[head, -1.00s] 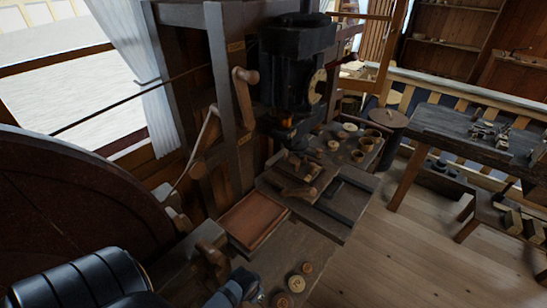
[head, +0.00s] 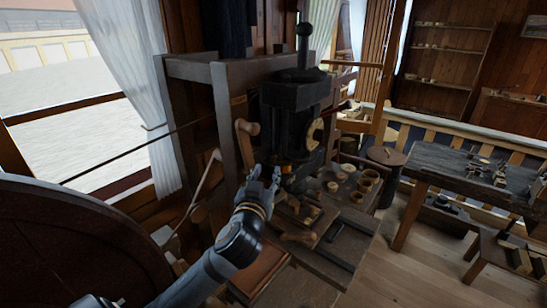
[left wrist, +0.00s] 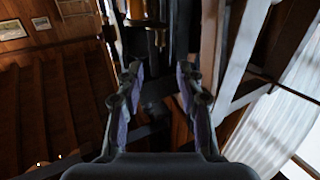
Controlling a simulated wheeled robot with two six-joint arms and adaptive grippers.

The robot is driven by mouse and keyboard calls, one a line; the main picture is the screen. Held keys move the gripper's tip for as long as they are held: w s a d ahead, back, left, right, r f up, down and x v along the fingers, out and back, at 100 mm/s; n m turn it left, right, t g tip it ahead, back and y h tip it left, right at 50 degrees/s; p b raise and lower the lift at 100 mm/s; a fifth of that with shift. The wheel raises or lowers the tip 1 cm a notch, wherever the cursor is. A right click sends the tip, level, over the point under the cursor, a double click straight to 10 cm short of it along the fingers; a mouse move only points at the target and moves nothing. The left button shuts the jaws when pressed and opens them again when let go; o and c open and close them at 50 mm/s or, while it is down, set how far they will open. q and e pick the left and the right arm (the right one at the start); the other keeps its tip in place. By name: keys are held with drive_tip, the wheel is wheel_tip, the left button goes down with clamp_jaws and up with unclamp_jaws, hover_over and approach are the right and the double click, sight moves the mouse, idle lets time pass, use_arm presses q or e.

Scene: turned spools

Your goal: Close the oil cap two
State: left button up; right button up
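My left gripper (head: 264,178) is raised in front of the dark machine (head: 292,110), close to its lower left side. In the left wrist view its two fingers (left wrist: 160,85) are spread apart with nothing between them. A small orange-brass part (head: 289,168) shows low on the machine, just right of the gripper; I cannot tell whether it is an oil cap. No oil cap can be made out clearly. A small brass part (left wrist: 160,38) also shows beyond the fingertips in the left wrist view. My right gripper is not in view.
Several round wooden cups (head: 366,184) sit on the bench right of the machine. A large dark wheel (head: 70,250) fills the lower left. A workbench (head: 450,165) stands at right, with open floor (head: 420,260) before it.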

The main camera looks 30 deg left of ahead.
sight(273, 157)
use_arm(q)
drive_tip(key=p+x, duration=0.4)
drive_tip(key=x, duration=0.5)
drive_tip(key=shift+w, duration=0.1)
drive_tip(key=shift+w+a+f+p, duration=0.1)
drive_tip(key=shift+w+a+p, duration=0.25)
drive_tip(key=shift+w, duration=0.25)
clamp_jaws()
